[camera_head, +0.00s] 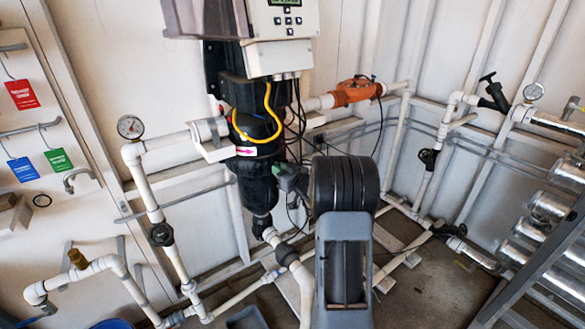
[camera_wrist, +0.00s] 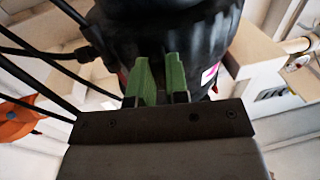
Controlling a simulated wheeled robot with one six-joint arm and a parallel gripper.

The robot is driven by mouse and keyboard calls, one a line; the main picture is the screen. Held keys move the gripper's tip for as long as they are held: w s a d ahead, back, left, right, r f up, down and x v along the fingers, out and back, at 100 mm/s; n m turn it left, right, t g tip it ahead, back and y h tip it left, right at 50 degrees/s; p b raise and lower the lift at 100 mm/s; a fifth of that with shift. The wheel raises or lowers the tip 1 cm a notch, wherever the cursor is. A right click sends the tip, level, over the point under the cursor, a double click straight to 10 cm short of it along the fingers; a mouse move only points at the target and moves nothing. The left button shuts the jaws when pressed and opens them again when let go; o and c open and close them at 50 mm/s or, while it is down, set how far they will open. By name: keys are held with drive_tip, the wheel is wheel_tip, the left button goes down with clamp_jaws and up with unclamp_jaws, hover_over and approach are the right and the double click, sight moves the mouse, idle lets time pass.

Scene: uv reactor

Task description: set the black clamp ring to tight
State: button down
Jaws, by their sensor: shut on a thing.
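The black clamp ring (camera_head: 252,167) is around the black reactor body, just below the white pipe joint in the head view. In the wrist view, the ring's dark ribbed side (camera_wrist: 208,45) fills the top middle. My gripper (camera_head: 280,172) is at the ring's right side, with its green fingers pointing at it. In the wrist view, my gripper (camera_wrist: 159,78) is shut on a part of the ring. The gripped part is mostly hidden between the fingers, and the ring's exact setting cannot be read.
A control box (camera_head: 283,22) is above the reactor, with a yellow cable (camera_head: 268,125) and black cables hanging close to my gripper. An orange valve (camera_head: 355,92) is on the pipe behind. A pressure gauge (camera_head: 130,127) and white pipes stand left; metal cylinders (camera_head: 548,206) are right.

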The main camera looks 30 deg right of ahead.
drive_tip(key=shift+w+d+r, duration=0.1)
drive_tip(key=shift+w+d, duration=0.15)
drive_tip(key=shift+d, duration=0.6)
drive_tip(key=shift+w+d+r, duration=0.1)
drive_tip(key=shift+w+d, duration=0.15)
drive_tip(key=shift+d, duration=0.6)
drive_tip(key=c, duration=1.1)
unclamp_jaws()
drive_tip(key=shift+f, duration=0.15)
drive_tip(key=s+d, duration=0.1)
drive_tip(key=s, duration=0.8)
drive_tip(key=s+d, duration=0.1)
drive_tip(key=s, duration=0.3)
drive_tip(key=shift+s+d, duration=0.3)
drive_tip(key=shift+d, duration=0.05)
